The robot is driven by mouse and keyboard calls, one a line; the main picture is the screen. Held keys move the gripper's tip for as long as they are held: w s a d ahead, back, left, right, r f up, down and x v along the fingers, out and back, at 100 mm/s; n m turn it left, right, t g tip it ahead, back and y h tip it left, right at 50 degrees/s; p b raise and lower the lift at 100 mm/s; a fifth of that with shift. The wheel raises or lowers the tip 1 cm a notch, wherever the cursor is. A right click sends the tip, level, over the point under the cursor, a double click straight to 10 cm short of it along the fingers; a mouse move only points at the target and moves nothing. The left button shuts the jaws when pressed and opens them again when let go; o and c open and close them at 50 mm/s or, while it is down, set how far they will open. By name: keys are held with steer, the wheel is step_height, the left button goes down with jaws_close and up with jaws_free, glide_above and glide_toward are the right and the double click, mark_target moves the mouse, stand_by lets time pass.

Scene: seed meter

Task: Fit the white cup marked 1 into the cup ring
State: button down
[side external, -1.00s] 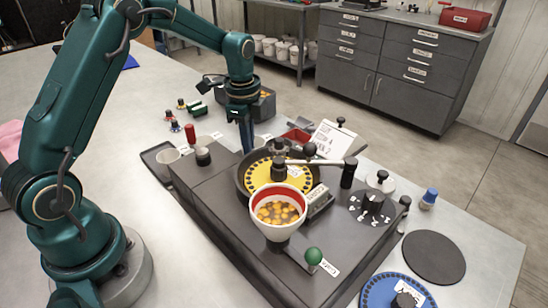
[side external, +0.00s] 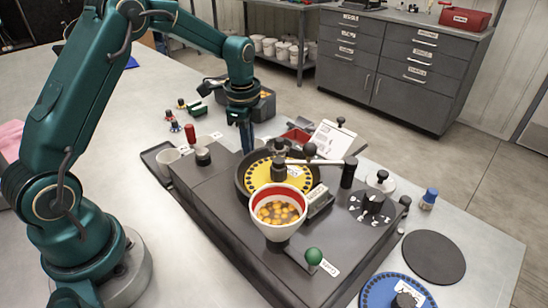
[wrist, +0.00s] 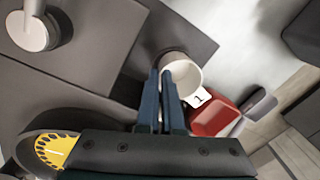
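The white cup marked 1 (wrist: 186,76) is at the fingertips of my gripper (wrist: 161,74) in the wrist view. The two blue fingers are close together at its near side and look shut on its wall. A label with a 1 (wrist: 202,97) shows beside it. A dark round shape (wrist: 168,54), perhaps the cup ring, shows at the cup's far edge; I cannot tell whether the cup is inside or above it. In the side view my gripper (side external: 246,146) points down behind the yellow seed disc (side external: 258,178), and the cup at its tips is hidden.
The grey machine carries a white hopper with a red inside (side external: 277,232) and a lever (side external: 325,161). Another white cup (side external: 168,157) stands on a dark tray at left. A red bin (wrist: 208,116) lies close right of the cup. A blue disc (side external: 376,291) lies front right.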

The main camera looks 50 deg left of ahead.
steer(key=shift+f, duration=0.1)
steer(key=c, duration=1)
jaws_free()
steer(key=shift+o, duration=1.3)
steer(key=shift+r, duration=3.05)
